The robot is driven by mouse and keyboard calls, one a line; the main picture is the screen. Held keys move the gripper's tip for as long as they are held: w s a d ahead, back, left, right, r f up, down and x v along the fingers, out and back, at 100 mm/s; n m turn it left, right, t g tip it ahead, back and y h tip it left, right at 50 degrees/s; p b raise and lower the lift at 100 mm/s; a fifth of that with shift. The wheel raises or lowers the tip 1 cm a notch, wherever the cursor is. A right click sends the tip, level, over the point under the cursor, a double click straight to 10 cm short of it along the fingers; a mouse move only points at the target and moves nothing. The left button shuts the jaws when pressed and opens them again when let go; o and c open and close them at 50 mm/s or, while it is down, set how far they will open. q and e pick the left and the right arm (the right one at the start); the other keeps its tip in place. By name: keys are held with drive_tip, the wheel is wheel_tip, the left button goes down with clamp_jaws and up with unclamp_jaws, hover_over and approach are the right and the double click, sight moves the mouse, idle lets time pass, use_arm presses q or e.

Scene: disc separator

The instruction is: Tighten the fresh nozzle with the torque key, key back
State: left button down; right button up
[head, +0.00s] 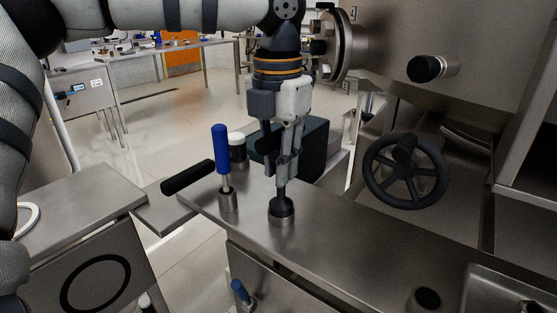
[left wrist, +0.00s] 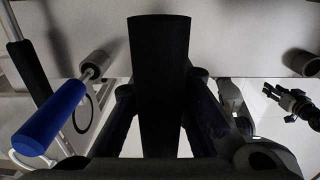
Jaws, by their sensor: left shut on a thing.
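My left gripper (head: 283,178) points straight down over the steel bench, its fingers shut on a black tool (left wrist: 160,75). The tool's broad black body fills the middle of the left wrist view between the fingers. In the head view its dark lower end meets a black cone on a short steel collar (head: 281,217); whether they touch firmly is hidden. A blue-handled tool (head: 221,150) stands upright in a steel holder (head: 228,203) left of the gripper, and also shows in the left wrist view (left wrist: 50,118).
A black bar handle (head: 188,177) sticks out at the bench's left edge. A white-capped dark jar (head: 238,150) and dark green box (head: 305,150) are behind. A black handwheel (head: 405,170) is to the right. The bench (head: 340,250) is clear front right, before a round port (head: 426,298).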

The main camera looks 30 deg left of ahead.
use_arm(q)
drive_tip(key=shift+f, duration=0.45)
drive_tip(key=c, duration=1.5)
unclamp_jaws()
drive_tip(key=shift+f, duration=0.15)
drive_tip(key=shift+o, duration=0.2)
wheel_tip(320, 180, up, 16)
